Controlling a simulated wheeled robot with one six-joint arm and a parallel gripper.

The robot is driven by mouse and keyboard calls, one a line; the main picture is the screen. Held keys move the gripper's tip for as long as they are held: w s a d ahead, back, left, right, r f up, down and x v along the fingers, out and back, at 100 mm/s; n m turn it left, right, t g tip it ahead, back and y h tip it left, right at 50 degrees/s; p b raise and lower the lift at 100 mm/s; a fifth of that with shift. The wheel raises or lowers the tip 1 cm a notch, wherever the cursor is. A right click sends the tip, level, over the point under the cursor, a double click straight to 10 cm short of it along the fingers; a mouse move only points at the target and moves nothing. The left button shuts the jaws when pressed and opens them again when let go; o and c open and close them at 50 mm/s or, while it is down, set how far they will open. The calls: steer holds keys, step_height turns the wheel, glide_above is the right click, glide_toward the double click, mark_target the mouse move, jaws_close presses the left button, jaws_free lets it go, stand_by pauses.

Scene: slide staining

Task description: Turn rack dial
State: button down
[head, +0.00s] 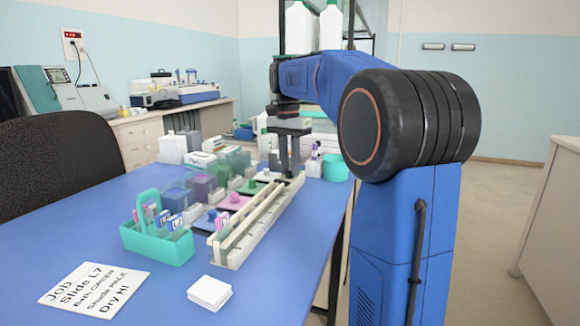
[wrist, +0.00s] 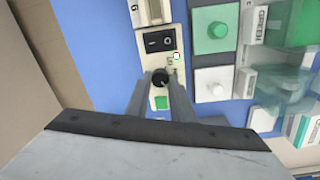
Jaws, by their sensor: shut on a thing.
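In the wrist view a small round black dial (wrist: 160,77) sits on a cream panel strip of the rack. My gripper (wrist: 161,82) has its two grey fingers on either side of the dial, shut on it. In the head view the long cream rack (head: 262,215) lies along the table's right side. My gripper (head: 289,172) points down at the rack's far end, and the dial is hidden there.
A teal slide carrier (head: 157,240), coloured staining baths and a stack of white squares (head: 209,293) stand on the blue table. A job card (head: 93,289) lies at front left. A green knob (wrist: 217,29) and a white knob (wrist: 213,88) are close right of the panel.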

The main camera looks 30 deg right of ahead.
steer(key=c, duration=1.5)
jaws_free()
steer(key=shift+c, duration=0.2)
steer(key=shift+r, duration=0.1)
step_height(320, 180, up, 17)
steer(key=shift+w+a, duration=0.15)
steer(key=shift+w, duration=0.2)
steer(key=shift+r, duration=0.1)
